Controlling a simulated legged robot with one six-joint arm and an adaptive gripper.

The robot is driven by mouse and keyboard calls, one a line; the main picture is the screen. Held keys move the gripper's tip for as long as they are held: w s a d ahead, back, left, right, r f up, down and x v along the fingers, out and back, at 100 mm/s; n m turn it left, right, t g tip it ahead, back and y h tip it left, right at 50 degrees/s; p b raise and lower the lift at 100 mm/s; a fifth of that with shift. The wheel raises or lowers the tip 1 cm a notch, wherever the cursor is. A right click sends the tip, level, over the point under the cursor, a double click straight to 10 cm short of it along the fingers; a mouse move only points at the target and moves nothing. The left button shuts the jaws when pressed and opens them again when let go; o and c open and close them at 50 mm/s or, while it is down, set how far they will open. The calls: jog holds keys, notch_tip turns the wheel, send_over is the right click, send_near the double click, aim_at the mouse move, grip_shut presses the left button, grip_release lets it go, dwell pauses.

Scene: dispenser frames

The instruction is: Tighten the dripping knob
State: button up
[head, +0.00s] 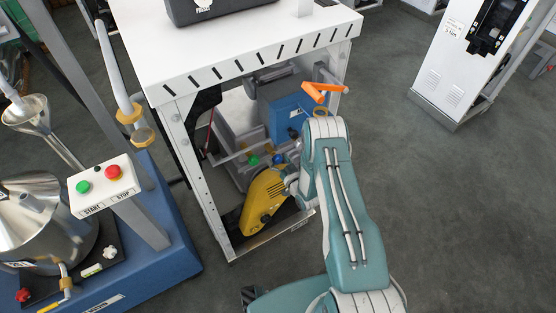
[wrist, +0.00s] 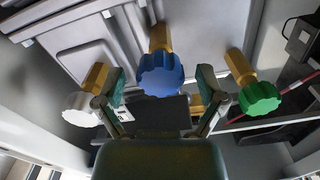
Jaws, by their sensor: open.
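Three round, scalloped knobs on brass stems show in the wrist view: a white knob (wrist: 83,108) on the left, a blue knob (wrist: 162,73) in the middle and a green knob (wrist: 260,98) on the right. No drip shows at any of them. My gripper (wrist: 160,86) is open. In the picture its fingers stand on either side of the blue knob; I cannot tell whether they touch it. In the head view, the green knob (head: 254,160) and blue knob (head: 278,158) sit under the white table; my arm partly hides this area.
The white table (head: 235,70) has legs and a low frame around the knobs. A yellow machine part (head: 262,202) and a blue box (head: 283,112) are under it. An orange handle (head: 316,91) stands near the right leg.

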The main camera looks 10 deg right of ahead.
jog(key=v, duration=1.2)
